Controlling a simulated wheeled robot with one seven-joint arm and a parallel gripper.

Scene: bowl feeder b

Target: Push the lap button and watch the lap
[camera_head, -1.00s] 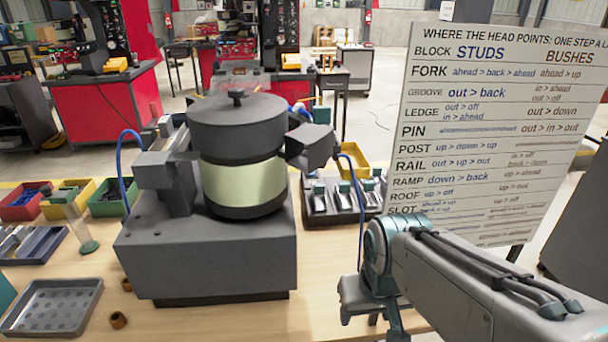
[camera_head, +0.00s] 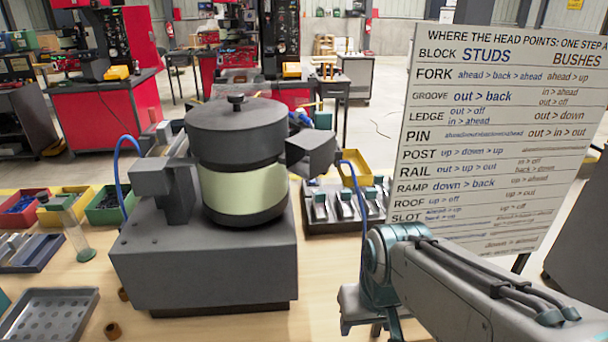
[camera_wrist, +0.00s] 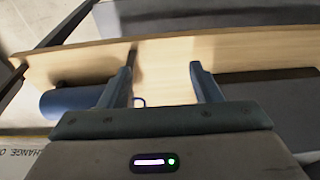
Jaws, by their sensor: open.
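The bowl feeder stands on the wooden table in the head view. It has a dark lidded bowl (camera_head: 237,130) with a pale yellow-green band (camera_head: 243,190) on a grey block base (camera_head: 205,265). I cannot make out a lap button in either view. My gripper (camera_wrist: 160,70) shows in the wrist view with its two fingers apart and nothing between them. Bare wooden surface lies beyond the fingers. In the head view my arm fills the lower right and my fingertips cannot be made out.
A lettered board (camera_head: 490,140) stands at the right. A rack of small parts (camera_head: 345,207) and a yellow bin (camera_head: 353,165) are behind the feeder's right side. Coloured bins, a clear tube (camera_head: 77,235) and a perforated tray (camera_head: 50,316) lie left. Bare table shows front centre.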

